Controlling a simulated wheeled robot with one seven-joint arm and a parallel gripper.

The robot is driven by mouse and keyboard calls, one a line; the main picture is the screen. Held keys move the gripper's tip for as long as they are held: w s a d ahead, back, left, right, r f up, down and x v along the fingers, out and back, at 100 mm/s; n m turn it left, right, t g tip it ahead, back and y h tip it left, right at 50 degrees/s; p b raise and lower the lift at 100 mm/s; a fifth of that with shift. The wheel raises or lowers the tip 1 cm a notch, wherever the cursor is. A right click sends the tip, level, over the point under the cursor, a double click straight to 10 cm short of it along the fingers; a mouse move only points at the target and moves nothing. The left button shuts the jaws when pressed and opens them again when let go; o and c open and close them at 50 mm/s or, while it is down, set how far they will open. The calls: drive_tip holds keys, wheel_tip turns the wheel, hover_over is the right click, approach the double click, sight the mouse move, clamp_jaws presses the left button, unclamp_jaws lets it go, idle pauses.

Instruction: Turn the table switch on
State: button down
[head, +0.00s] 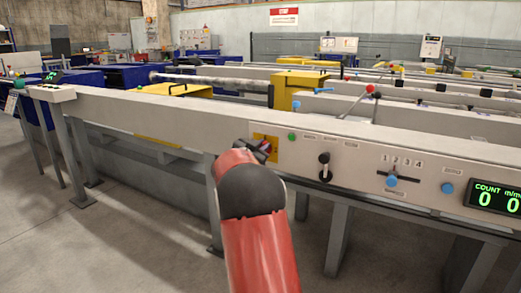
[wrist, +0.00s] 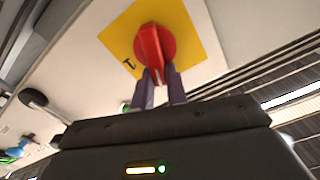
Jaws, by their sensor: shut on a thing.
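The table switch (wrist: 152,42) is a red rotary knob on a yellow plate (wrist: 190,22), with a dark "I" mark on the plate to the left of the knob in the wrist view. My gripper (wrist: 160,80) is shut on the knob's handle, its two dark fingers on either side of it. The handle points down toward my gripper in that view, not at the "I". In the head view my gripper (head: 264,148) is at the yellow plate (head: 272,140) on the table's front panel, and my red arm hides most of the switch.
The front panel (head: 345,160) also carries a green button (head: 291,137), a black lever (head: 324,166), a blue-knobbed selector (head: 391,181), a blue button (head: 446,188) and a lit counter display (head: 497,199). The table's legs (head: 340,240) stand below. Floor to the left is clear.

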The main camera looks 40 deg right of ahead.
drive_tip(key=m+b, duration=0.2)
drive_tip(key=m, duration=0.1)
drive_tip(key=s+f+m+b, duration=0.1)
drive_tip(key=m+b, duration=0.2)
drive_tip(key=m, duration=0.1)
drive_tip(key=f+m+b, duration=0.1)
drive_tip(key=m+b, duration=0.1)
drive_tip(key=m, duration=0.1)
drive_tip(key=shift+s+d+f+m+b, duration=0.1)
drive_tip(key=shift+s+d+m+b, duration=0.2)
drive_tip(key=shift+m, duration=0.1)
drive_tip(key=shift+f+m+b, duration=0.2)
drive_tip(key=shift+m+b, duration=0.65)
drive_tip(key=shift+m, duration=0.65)
drive_tip(key=c, duration=1.4)
unclamp_jaws()
drive_tip(key=v, duration=0.7)
drive_tip(key=shift+s+a, duration=0.15)
drive_tip(key=shift+a, duration=0.2)
